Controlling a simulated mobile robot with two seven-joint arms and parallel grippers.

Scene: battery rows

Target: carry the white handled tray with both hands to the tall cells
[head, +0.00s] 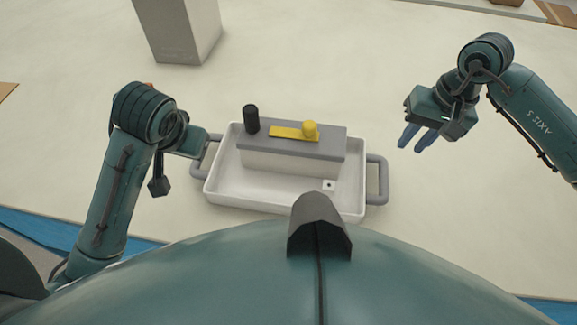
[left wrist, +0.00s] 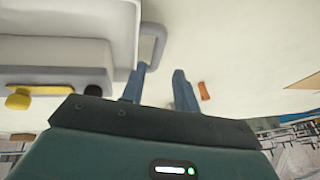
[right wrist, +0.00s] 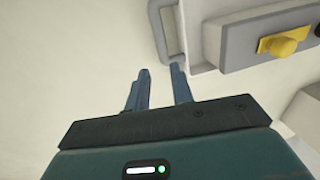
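The white tray (head: 285,200) sits on the pale surface in front of me, with a grey handle on its left (head: 198,168) and right (head: 383,180). It holds a grey-topped block (head: 292,158) with a black post (head: 251,119), a yellow strip (head: 287,133) and a yellow knob (head: 310,129). My left gripper (left wrist: 160,72) is open beside the left handle (left wrist: 153,42). One fingertip overlaps the handle's end in the left wrist view; contact is unclear. My right gripper (head: 409,148) is open and empty, right of and apart from the right handle, which shows in the right wrist view (right wrist: 165,35).
A tall grey-white block (head: 178,30) stands at the back left. A small orange piece (left wrist: 204,90) lies near the left gripper. Brown patches show at the far edges. The surface right of and behind the tray is mostly clear. A blue strip (head: 35,227) runs along the front edge.

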